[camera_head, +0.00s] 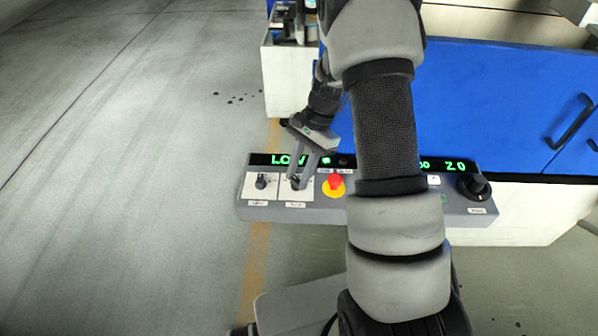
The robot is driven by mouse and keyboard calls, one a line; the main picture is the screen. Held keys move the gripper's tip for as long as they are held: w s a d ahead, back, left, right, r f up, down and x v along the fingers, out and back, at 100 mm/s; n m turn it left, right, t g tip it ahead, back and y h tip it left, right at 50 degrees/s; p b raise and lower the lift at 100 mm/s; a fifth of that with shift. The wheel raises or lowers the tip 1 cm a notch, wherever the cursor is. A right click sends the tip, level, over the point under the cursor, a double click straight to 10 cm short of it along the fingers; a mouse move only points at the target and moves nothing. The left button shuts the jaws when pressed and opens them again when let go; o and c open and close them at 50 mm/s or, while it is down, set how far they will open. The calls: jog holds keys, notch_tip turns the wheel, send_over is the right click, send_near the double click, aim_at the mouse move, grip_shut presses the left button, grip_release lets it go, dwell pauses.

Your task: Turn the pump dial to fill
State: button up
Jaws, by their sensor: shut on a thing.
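The control panel (420,207) is a grey console across the middle of the camera_head view. My gripper (297,183) points down at the second white plate (296,198) from the left and is shut on the small dark dial there. The fingers hide most of this dial, so its setting cannot be read. Another dark dial (261,181) stands on the left plate, clear of the gripper. The labels under both dials are too small to read. The green display (287,160) above them seems to read "LOW", partly hidden by the gripper.
A red emergency button (335,182) on a yellow base stands just right of my gripper. A large black knob (474,186) is at the panel's right end. A blue cabinet (490,95) stands behind. My arm covers the panel's middle. Open floor (120,200) lies left.

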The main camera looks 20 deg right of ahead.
jog(key=shift+n+g, duration=0.3)
jog(key=shift+n, duration=0.5)
jog(key=o, duration=1)
jog(key=shift+o, duration=0.2)
jog(key=shift+r, duration=0.15)
jog(key=p+v, duration=0.1)
jog(key=v, duration=1)
jog(key=shift+w+r, duration=0.25)
jog(key=shift+r, duration=0.15)
